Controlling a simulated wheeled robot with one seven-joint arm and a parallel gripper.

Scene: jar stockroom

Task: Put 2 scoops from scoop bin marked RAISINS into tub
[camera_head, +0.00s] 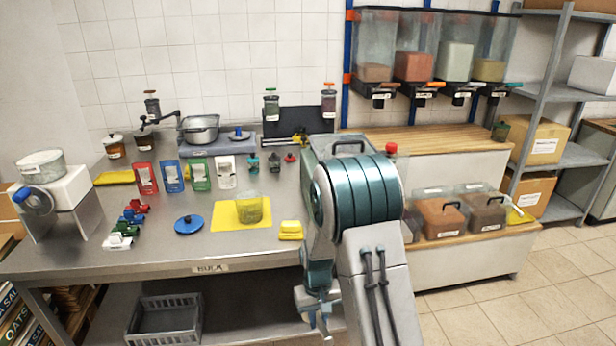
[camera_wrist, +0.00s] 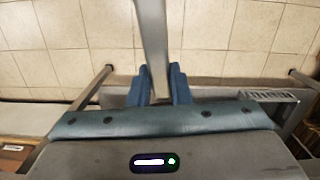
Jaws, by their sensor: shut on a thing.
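My gripper (camera_head: 316,308) hangs low in front of the steel table's front edge, pointing down, partly behind my own arm. In the wrist view, its blue fingers (camera_wrist: 160,88) are shut on a long grey bar-shaped thing (camera_wrist: 151,40), perhaps a scoop handle; its far end is out of view. A clear greenish tub (camera_head: 249,208) stands upright on a yellow mat (camera_head: 226,224). Two lidded scoop bins stand on the low wooden shelf at right: one with reddish-brown contents (camera_head: 440,216), one with dark brown contents (camera_head: 486,212). Their labels are too small to read.
A blue round lid (camera_head: 188,225) and a yellow block (camera_head: 290,230) lie near the mat. Coloured packets, clips and jars stand farther back. A grey crate (camera_head: 166,320) sits below the table. Dispensers (camera_head: 414,60) hang at the back right. The floor (camera_head: 540,290) at right is clear.

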